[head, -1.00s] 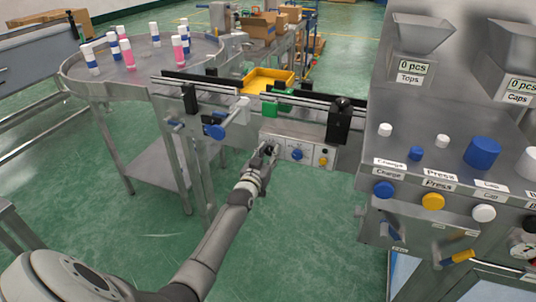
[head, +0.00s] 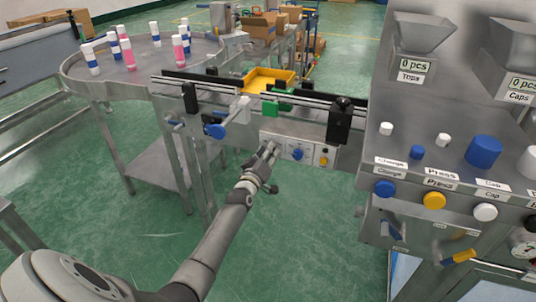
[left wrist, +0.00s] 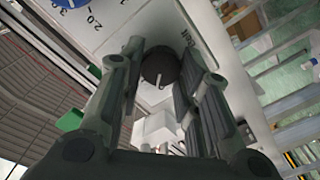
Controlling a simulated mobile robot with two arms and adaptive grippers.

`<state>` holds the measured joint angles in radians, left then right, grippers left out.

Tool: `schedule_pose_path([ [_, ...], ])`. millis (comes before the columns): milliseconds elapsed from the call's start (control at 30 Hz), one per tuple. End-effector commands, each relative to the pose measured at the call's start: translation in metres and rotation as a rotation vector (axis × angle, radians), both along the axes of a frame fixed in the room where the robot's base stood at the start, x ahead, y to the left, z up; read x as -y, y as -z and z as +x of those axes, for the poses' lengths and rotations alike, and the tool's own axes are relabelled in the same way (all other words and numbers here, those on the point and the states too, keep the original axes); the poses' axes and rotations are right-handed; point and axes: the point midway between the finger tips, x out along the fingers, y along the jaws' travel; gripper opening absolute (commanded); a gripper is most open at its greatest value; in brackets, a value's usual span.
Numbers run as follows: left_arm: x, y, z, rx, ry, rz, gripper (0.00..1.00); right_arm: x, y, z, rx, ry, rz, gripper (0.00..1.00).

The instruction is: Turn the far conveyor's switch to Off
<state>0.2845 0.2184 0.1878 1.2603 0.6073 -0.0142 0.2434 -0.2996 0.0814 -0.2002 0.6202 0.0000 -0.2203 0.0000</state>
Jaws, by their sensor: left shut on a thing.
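The conveyor (head: 225,92) has a control panel (head: 311,146) on its front side. The switch is a dark round knob (left wrist: 160,68) with a pale pointer line, beside a label that reads "belt" in the left wrist view. My left gripper (head: 271,149) is at the left end of the panel, its fingers on either side of the knob and shut on it. In the head view the gripper hides the knob. Any On or Off marks cannot be read. My right gripper is not in view.
A blue dial (head: 297,154) and a yellow button (head: 323,161) sit right of the switch. A blue-handled clamp (head: 215,131) juts out above left. A crimping machine (head: 455,140) stands at the right. A round table (head: 145,65) holds several bottles.

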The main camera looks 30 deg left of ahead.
Motion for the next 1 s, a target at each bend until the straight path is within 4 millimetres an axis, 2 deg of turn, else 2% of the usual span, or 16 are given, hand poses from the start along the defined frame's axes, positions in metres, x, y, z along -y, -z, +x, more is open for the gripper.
schedule_pose_path([
  [400, 0.0, 0.0019, -0.0003, 0.038, 0.001, -0.168, 0.07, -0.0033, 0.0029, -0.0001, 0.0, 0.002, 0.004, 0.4],
  [900, -0.0001, 0.0019, -0.0004, 0.042, 0.0, -0.187, 0.07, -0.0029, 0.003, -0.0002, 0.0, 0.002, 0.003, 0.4],
  [933, -0.0001, 0.0019, -0.0004, 0.042, 0.0, -0.187, 0.32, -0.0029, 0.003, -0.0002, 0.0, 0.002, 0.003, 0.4],
  [1000, -0.0001, 0.0019, -0.0004, 0.042, 0.0, -0.187, 0.41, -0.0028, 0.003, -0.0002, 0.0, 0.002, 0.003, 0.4],
])
